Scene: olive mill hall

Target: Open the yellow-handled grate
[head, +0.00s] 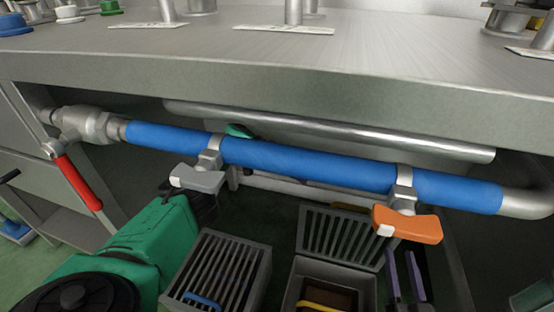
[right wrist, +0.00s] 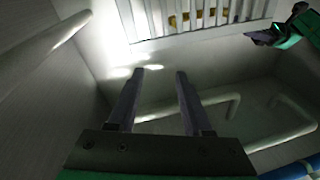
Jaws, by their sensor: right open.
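In the head view a yellow handle (head: 320,306) lies at the bottom edge, at the near side of an open dark box (head: 297,284). A slatted grey grate (head: 342,236) stands tilted behind this box. I cannot tell whether the handle joins that grate. My right gripper (head: 402,256) is right of the box, below the orange lever, with its two dark fingers apart and empty. The right wrist view shows its fingers (right wrist: 160,72) apart, with a pale slatted grate (right wrist: 205,16) beyond. My left gripper (head: 188,205) is dark and partly hidden behind the grey lever; its jaws are unclear.
A slatted box (head: 222,262) with a blue handle (head: 202,300) stands left of the open box. Above run a blue-wrapped pipe (head: 300,164), a grey lever (head: 198,179), an orange lever (head: 408,225) and a red lever (head: 78,182).

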